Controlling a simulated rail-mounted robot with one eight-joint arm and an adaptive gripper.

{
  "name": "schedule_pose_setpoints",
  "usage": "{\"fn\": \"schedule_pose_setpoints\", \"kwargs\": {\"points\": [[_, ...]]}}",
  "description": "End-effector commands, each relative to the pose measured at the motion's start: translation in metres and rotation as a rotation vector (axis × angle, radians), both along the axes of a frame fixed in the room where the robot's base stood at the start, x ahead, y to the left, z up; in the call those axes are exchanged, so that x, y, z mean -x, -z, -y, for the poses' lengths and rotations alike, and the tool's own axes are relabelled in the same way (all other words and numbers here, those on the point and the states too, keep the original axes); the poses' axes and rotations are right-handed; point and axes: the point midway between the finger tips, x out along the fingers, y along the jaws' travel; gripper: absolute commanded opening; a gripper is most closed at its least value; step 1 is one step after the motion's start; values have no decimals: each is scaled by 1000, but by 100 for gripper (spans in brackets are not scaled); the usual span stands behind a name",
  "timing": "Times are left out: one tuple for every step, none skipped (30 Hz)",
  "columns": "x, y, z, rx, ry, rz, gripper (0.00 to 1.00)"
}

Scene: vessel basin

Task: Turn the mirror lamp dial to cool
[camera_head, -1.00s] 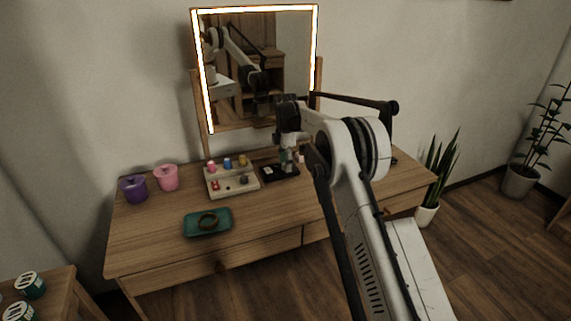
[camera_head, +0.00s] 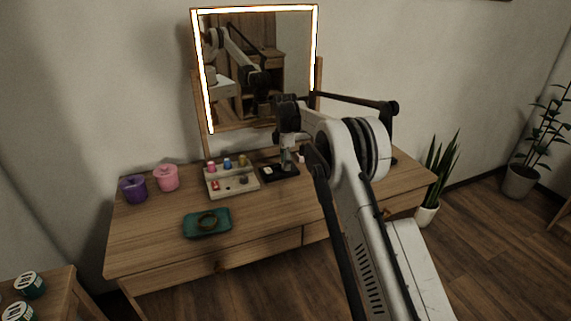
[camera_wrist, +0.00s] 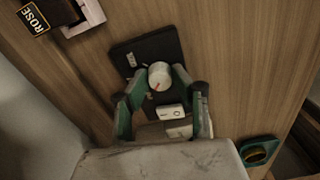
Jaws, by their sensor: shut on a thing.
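The mirror lamp dial (camera_wrist: 160,76) is a round off-white knob with an orange-red pointer line, set on a black control panel (camera_wrist: 125,58). My gripper (camera_wrist: 161,79) has its two green-backed fingers on either side of the dial and is shut on it. In the head view my gripper (camera_head: 288,166) reaches down to the panel (camera_head: 278,175), partly hiding it; the dial cannot be made out there. A white rocker switch (camera_wrist: 171,112) sits on the panel beside the dial. The mirror (camera_head: 240,60) stands at the back of the table with its light frame glowing warm white.
The wooden vanity table (camera_head: 150,235) holds a pale tray (camera_head: 236,192) of small coloured items left of the panel. A teal tray (camera_head: 208,230) with a ring-shaped item lies in front. Purple (camera_head: 134,189) and pink (camera_head: 167,178) pots stand at left.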

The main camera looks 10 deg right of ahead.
Motion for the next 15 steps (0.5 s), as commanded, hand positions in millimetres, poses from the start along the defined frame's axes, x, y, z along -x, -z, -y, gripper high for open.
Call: {"fn": "schedule_pose_setpoints", "kwargs": {"points": [[0,0,0,0,33,0,0],[0,0,0,0,56,0,0],[0,0,0,0,89,0,0],[0,0,0,0,115,0,0],[0,0,0,0,142,0,0],[0,0,0,0,179,0,0],[0,0,0,0,207,0,0],[0,0,0,0,236,0,0],[0,0,0,0,274,0,0],[0,0,0,0,303,0,0],[0,0,0,0,331,0,0],[0,0,0,0,370,0,0],[0,0,0,0,398,0,0],[0,0,0,0,427,0,0],[0,0,0,0,465,0,0]]}}
